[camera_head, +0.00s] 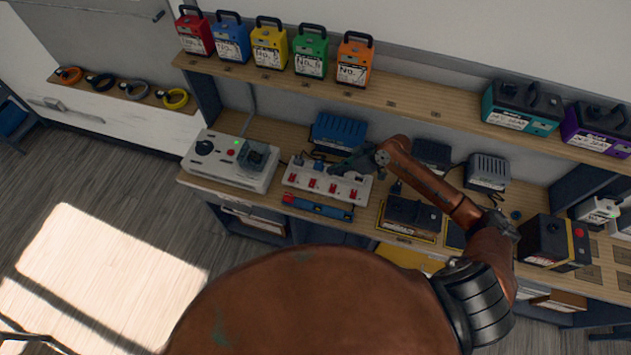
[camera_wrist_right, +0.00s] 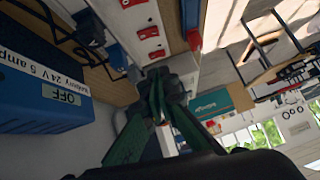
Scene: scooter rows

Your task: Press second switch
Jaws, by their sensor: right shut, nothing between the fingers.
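A white power strip (camera_head: 327,188) with several red switches lies on the workbench. It also shows in the right wrist view (camera_wrist_right: 128,22), at the top. My right gripper (camera_head: 338,168) reaches in from the right and is at the strip's back edge, over its middle to right part. In the right wrist view its green fingers (camera_wrist_right: 157,85) come together at their tips, shut with nothing between them. I cannot tell whether the tips touch the strip. The gripper partly hides the strip's sockets. My left gripper is not in view.
A white control box (camera_head: 230,160) with a green light stands left of the strip. A blue battery (camera_head: 338,132) stands behind, and a blue-and-red tool (camera_head: 317,208) lies in front. Colourful cases, including a yellow one (camera_head: 269,45), line the shelf above.

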